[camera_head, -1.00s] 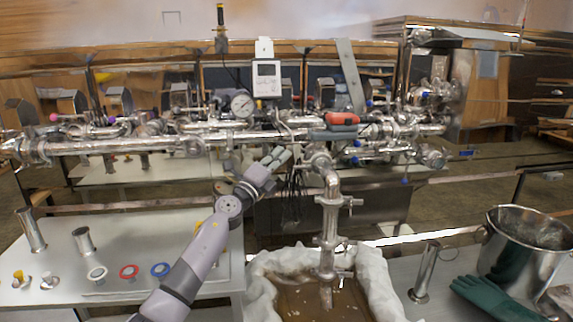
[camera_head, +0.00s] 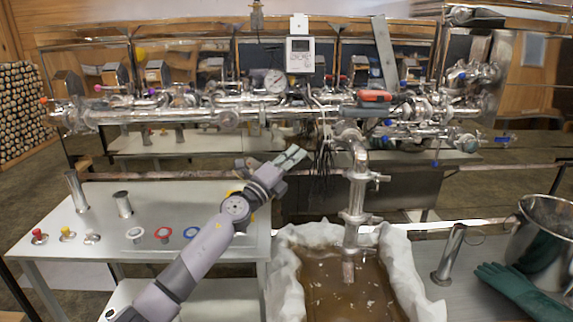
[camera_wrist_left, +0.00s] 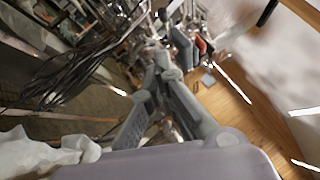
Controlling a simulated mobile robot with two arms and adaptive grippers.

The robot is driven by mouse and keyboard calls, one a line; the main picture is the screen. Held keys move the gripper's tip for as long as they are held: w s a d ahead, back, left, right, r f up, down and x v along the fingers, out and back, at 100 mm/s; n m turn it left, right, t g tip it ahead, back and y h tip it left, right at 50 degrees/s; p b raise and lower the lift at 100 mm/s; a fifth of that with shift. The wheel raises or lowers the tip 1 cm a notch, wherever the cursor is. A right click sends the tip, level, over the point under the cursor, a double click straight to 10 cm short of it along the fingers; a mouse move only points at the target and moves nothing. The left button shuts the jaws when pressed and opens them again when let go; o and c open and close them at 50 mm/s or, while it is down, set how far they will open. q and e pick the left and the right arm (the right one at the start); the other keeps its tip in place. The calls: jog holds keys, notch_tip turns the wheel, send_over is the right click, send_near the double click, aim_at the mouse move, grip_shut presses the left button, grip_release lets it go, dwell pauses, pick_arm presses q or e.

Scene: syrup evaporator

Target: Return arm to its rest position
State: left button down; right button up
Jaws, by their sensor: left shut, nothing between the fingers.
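My left gripper (camera_head: 291,157) is shut and empty, held in the air in front of the pipe assembly, left of the vertical metal outlet pipe (camera_head: 356,200). My left arm reaches up to it from the bottom left, over the right part of the grey table. In the left wrist view the closed fingers (camera_wrist_left: 162,62) point toward the pipework and dark cables, with nothing between them. My right arm is not in view.
A horizontal steel pipe (camera_head: 170,116) with valves and a gauge (camera_head: 275,81) spans the back. Caps and cylinders stand on the grey table (camera_head: 60,250). A cloth-lined tub (camera_head: 285,280) of brown liquid, a steel pot (camera_head: 545,235) and green gloves (camera_head: 520,290) are at right.

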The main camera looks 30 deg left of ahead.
pick_arm(q)
jog(key=s+d+f+n+g+y, duration=0.45)
jog(key=s+f+n, duration=0.5)
jog(key=f, duration=0.35)
jog(key=s+d+f+n+g+y, duration=0.3)
jog(key=s+f+n+g, duration=0.2)
jog(key=s+f+n, duration=0.55)
jog(key=s+d+f+n+g+h, duration=0.1)
jog(key=s+d+f+g+h, duration=0.25)
jog(key=s+d+f, duration=0.6)
jog(key=s+d+f+g+h, duration=0.25)
jog(key=s+d+g, duration=0.2)
jog(key=s, duration=0.95)
notch_tip(320, 180, down, 27)
jog(key=s+g, duration=0.2)
jog(key=s+a+f+g, duration=0.1)
jog(key=s+a+f, duration=0.2)
jog(key=s+f, duration=1.2)
jog(key=shift+s+a+f+y, duration=0.2)
jog(key=shift+s+f+y, duration=0.15)
jog(key=shift+s, duration=0.2)
